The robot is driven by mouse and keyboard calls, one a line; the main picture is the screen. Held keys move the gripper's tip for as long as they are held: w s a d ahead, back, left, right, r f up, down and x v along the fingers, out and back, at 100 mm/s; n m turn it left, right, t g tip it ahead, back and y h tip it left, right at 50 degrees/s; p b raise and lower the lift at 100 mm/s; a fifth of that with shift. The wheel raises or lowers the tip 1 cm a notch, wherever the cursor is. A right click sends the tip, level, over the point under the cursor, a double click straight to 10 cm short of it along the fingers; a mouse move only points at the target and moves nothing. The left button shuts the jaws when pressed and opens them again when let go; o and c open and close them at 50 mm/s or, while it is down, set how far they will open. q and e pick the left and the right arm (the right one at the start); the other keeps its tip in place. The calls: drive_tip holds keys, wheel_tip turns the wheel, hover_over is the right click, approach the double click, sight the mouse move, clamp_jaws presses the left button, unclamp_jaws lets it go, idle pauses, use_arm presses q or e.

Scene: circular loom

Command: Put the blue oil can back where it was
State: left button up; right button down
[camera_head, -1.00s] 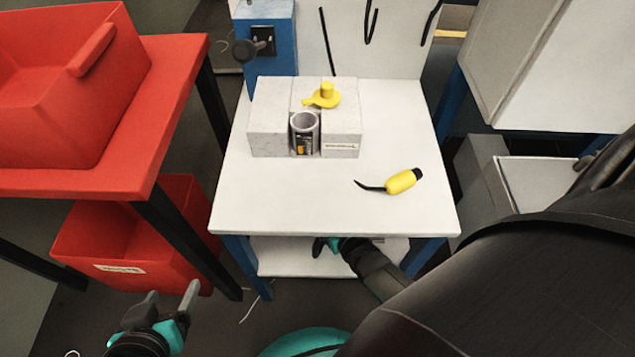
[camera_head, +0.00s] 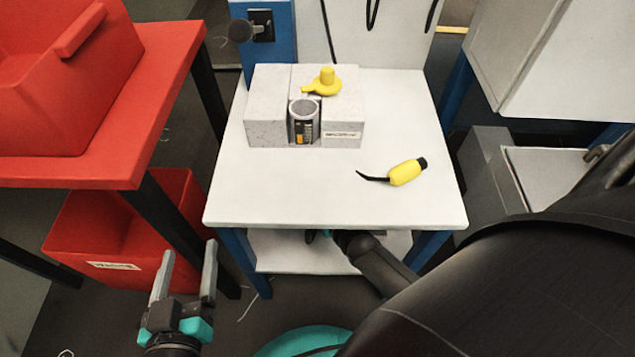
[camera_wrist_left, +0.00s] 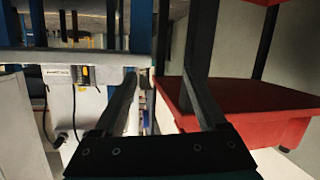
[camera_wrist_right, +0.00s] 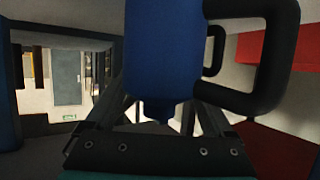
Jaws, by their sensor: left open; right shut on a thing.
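The blue oil can (camera_wrist_right: 165,45) fills the upper middle of the right wrist view, with a dark looped handle (camera_wrist_right: 285,50) on its right. My right gripper (camera_wrist_right: 165,105) is shut on it. In the head view my right gripper (camera_head: 322,234) is mostly hidden under the front edge of the white table, and the can cannot be seen there. My left gripper (camera_head: 187,262) is open and empty, in front of the red lower bin and left of the table. Its spread fingers also show in the left wrist view (camera_wrist_left: 158,90).
The white table (camera_head: 290,195) bears a yellow oil can (camera_head: 405,173), pale grey blocks (camera_head: 265,108), a grey cup (camera_head: 304,122) and a yellow piece (camera_head: 325,83). A lower shelf (camera_head: 285,252) lies beneath. A red bench (camera_head: 150,150) and red bin (camera_head: 120,225) stand left.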

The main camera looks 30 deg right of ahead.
drive_tip(key=shift+f+b, duration=0.3)
drive_tip(key=shift+f, duration=0.1)
use_arm(q)
drive_tip(key=shift+s+d+r+n+t+h, duration=0.2)
drive_tip(key=shift+s+d+r+t, duration=0.15)
drive_tip(key=shift+t, duration=0.25)
drive_tip(key=shift+s+d+r+n+t+h, duration=0.1)
drive_tip(key=shift+d+r+t+h, duration=0.1)
drive_tip(key=shift+r+t, duration=0.3)
use_arm(e)
drive_tip(key=shift+f, duration=0.25)
use_arm(q)
drive_tip(key=shift+f, duration=0.1)
use_arm(e)
drive_tip(key=shift+w+f, duration=0.1)
drive_tip(key=shift+f, duration=0.05)
unclamp_jaws()
